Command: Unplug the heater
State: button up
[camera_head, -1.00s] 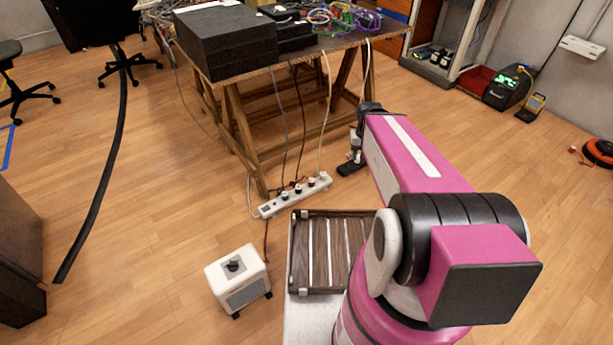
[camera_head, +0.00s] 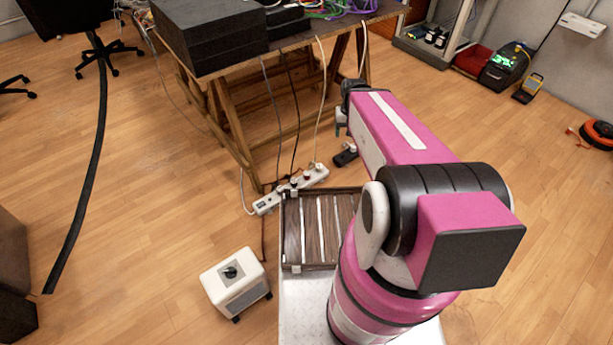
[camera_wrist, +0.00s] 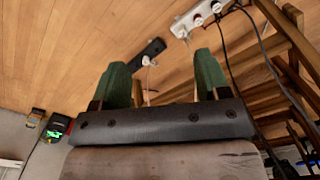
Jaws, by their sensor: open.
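The heater (camera_head: 236,283) is a small white box with a dark knob on top. It stands on the floor in the lower left of the head view. A dark cord runs from behind it up towards the white power strip (camera_head: 264,205), which holds several plugs; which plug is the heater's I cannot tell. The strip also shows in the wrist view (camera_wrist: 180,29). My gripper (camera_wrist: 162,80) is open and empty, its green fingers apart. In the head view, it hangs beyond the strip's right end, above a short black strip (camera_head: 345,156) with a white plug.
A wooden trestle table (camera_head: 235,66) with black boxes and coloured cables stands behind the strip. Its legs and hanging cords are close to the strip. A dark slatted rack (camera_head: 312,267) lies in front of the strip. The floor to the left and right is mostly clear.

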jog(key=w+a+f+n, duration=0.2)
jog(key=w+a+f, duration=0.1)
jog(key=w+f, duration=0.65)
jog(key=n, duration=0.5)
send_over(307, 173)
notch_tip(307, 173, down, 30)
jog(key=shift+w+f, duration=0.1)
jog(key=shift+f, duration=0.2)
jog(key=shift+f, duration=0.1)
jog(key=shift+f, duration=4.4)
jog(key=shift+c, duration=0.3)
